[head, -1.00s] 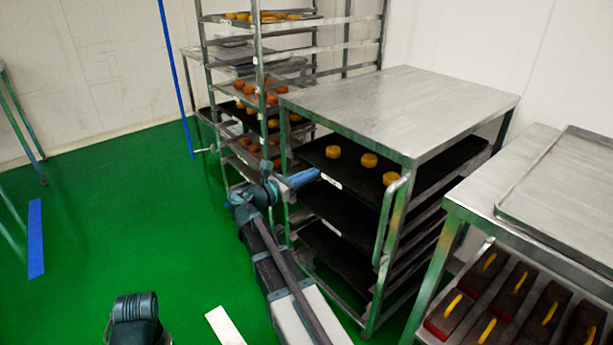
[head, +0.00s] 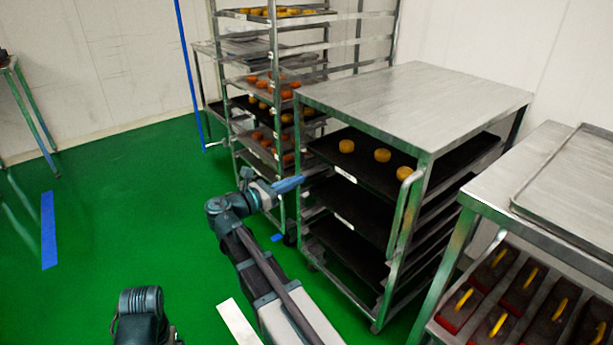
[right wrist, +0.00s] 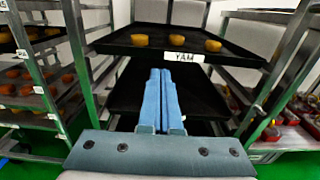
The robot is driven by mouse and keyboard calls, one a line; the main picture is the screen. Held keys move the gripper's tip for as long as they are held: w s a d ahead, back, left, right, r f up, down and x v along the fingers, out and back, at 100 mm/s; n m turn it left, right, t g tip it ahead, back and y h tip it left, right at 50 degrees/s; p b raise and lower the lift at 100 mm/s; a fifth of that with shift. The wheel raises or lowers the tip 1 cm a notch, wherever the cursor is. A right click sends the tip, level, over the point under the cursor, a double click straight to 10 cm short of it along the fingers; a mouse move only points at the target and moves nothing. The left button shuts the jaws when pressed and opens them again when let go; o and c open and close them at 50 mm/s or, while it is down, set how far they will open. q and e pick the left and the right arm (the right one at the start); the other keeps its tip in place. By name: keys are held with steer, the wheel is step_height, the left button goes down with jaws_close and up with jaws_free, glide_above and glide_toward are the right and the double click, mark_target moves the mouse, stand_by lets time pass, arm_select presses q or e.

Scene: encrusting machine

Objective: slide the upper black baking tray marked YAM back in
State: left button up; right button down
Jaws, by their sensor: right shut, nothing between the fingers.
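The upper black baking tray (head: 365,172) carries round yellow pieces and lies on the top level of the steel-topped cart, under its top. Its white front label reads YAM in the right wrist view (right wrist: 184,57). The tray's front edge is about at the cart's front posts; I cannot tell whether it is fully flush. My right gripper (head: 289,184) is shut and empty in front of the cart, apart from the tray. In the right wrist view its blue fingers (right wrist: 160,76) point toward the cart, below the tray's edge. My left gripper is not in view.
More black trays (head: 345,207) lie lower in the cart (head: 420,95). A tall rack (head: 275,45) with loaded trays stands behind it on the left. A steel table (head: 500,190) with red molds below stands on the right. Green floor (head: 110,210) is open at left.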

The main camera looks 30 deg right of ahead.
steer(key=shift+a, duration=1.8)
glide_toward(337, 168)
steer(key=d, duration=0.7)
steer(key=shift+s+r, duration=0.3)
steer(key=shift+r, duration=0.1)
steer(key=shift+d, duration=0.9)
steer(key=shift+w+r, duration=0.1)
steer(key=shift+d, duration=0.1)
